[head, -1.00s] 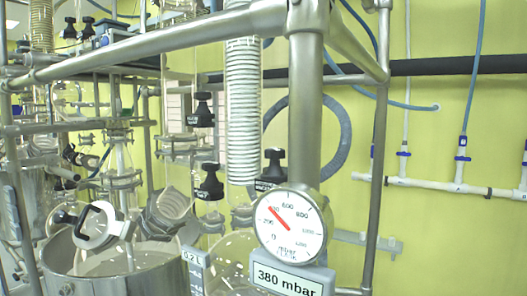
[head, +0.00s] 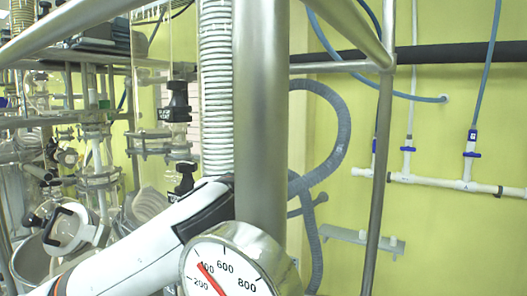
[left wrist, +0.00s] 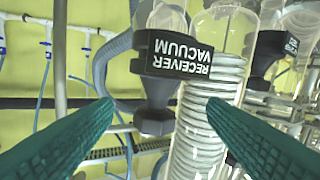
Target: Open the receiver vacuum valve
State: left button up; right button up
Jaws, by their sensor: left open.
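The receiver vacuum valve (left wrist: 172,55) is in the left wrist view, a black stopcock with an upside-down white RECEIVER VACUUM label and a tapered black knob (left wrist: 155,118). My left gripper (left wrist: 160,107) is open, its teal fingers on either side of the knob in the picture. I see no clear contact, and the depth gap is hard to judge. In the head view my white left arm (head: 150,245) reaches up to the steel post; its gripper and this valve are hidden there. My right gripper is not in view.
A thick steel post (head: 260,120) and a pressure gauge (head: 225,275) stand close in front of the arm. A coiled glass condenser (left wrist: 205,110) is beside the valve. Other black valves (head: 177,100) and glassware crowd the left. A grey hose (head: 335,130) loops behind the post.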

pick_arm(q)
jog(key=shift+m+t, duration=0.3)
jog(key=shift+m, duration=0.4)
jog(key=w+r+p, duration=0.1)
jog(key=w, duration=0.1)
jog(key=w+d+r+p, duration=0.1)
jog(key=w, duration=0.1)
jog(key=w+r+p, duration=0.1)
jog(key=w+p, duration=0.1)
jog(key=shift+w+d, duration=0.15)
jog(key=shift+w, duration=0.15)
jog(key=shift+w+d, duration=0.15)
jog(key=shift+w, duration=0.35)
jog(key=shift+s, duration=0.1)
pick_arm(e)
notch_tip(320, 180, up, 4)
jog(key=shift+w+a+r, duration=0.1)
pick_arm(q)
jog(key=shift+c, duration=0.2)
jog(key=c, duration=1)
jog(key=shift+o, duration=0.2)
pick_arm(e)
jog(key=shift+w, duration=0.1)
pick_arm(q)
jog(key=shift+y, duration=0.4)
